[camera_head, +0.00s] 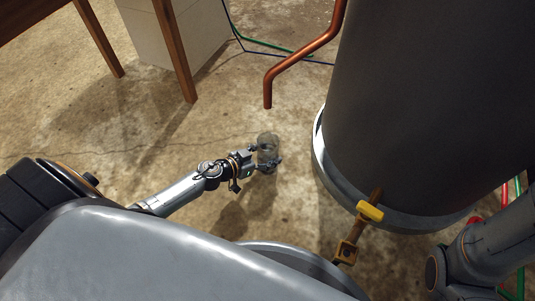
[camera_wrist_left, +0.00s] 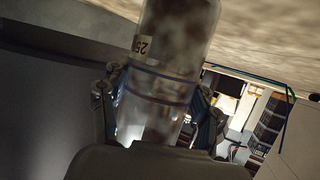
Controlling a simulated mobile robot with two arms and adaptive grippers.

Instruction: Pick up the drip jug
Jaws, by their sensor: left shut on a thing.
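The drip jug (camera_head: 267,142) is a clear, see-through vessel at the middle of the head view. My left gripper (camera_head: 268,159) is shut on it, with one finger on each side. In the left wrist view the jug (camera_wrist_left: 178,50) fills the space between the fingers of my left gripper (camera_wrist_left: 158,108). It shows dark bands and a small pale label marked "25". A shadow lies on the floor below the gripper, apart from it. My right gripper is not in view; only part of that arm shows at lower right.
A large grey tank (camera_head: 425,95) stands to the right of the jug. A copper pipe (camera_head: 295,62) ends above and near the jug. A yellow-handled valve (camera_head: 369,211) sticks out of the tank's base. Wooden legs (camera_head: 174,50) stand at upper left. Bare floor (camera_head: 90,110) lies left.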

